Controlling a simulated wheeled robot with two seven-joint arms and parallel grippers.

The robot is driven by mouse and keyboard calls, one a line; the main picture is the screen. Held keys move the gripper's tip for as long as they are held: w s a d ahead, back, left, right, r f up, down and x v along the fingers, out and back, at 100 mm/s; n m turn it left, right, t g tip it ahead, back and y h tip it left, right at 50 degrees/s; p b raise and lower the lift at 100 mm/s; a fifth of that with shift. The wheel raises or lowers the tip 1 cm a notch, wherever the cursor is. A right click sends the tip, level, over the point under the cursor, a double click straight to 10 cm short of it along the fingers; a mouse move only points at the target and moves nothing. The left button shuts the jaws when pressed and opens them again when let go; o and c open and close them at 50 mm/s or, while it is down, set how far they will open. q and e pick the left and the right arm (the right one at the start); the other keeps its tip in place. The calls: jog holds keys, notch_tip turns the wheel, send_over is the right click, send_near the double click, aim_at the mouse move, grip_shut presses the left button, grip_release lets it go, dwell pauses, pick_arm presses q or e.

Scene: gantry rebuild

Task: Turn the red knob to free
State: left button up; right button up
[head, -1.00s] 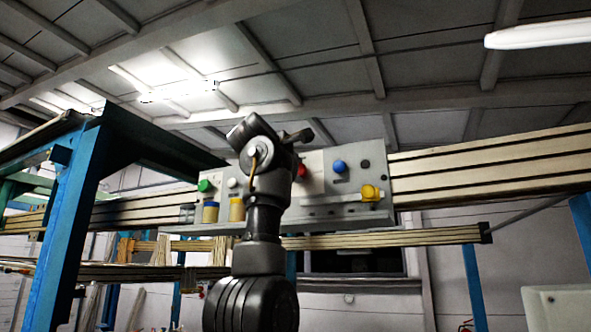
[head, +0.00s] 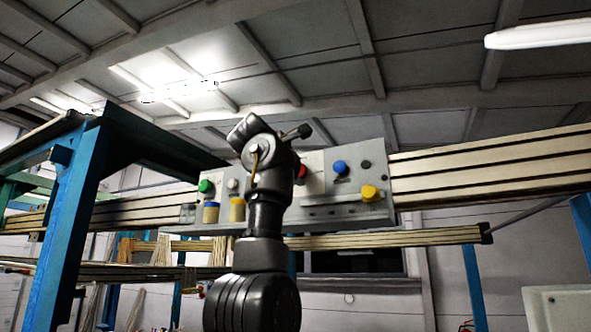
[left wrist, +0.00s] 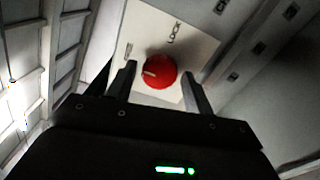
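The red knob (left wrist: 160,71) is round, on a white plate (left wrist: 188,45) in the left wrist view. A pale pointer mark on it faces the picture's left, away from the printed word LOCK (left wrist: 174,33). A second mark (left wrist: 128,49) on the plate is too small to read. My left gripper (left wrist: 158,74) is open, its fingers on either side of the knob with gaps visible. In the head view my left arm covers most of the knob; a red sliver (head: 302,172) shows at its right edge. My right gripper is not in view.
The grey panel (head: 325,185) also carries a green knob (head: 206,186), a blue knob (head: 340,167) and a yellow knob (head: 369,193). A ledge runs below them. Pale rails (head: 490,170) cross behind, and a blue post (head: 65,230) stands at the left.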

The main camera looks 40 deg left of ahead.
pick_arm(q)
jog(key=shift+o, duration=0.5)
jog(key=shift+s, duration=0.1)
jog(key=b+v, duration=0.6)
jog(key=v, duration=0.4)
jog(key=shift+s, duration=0.35)
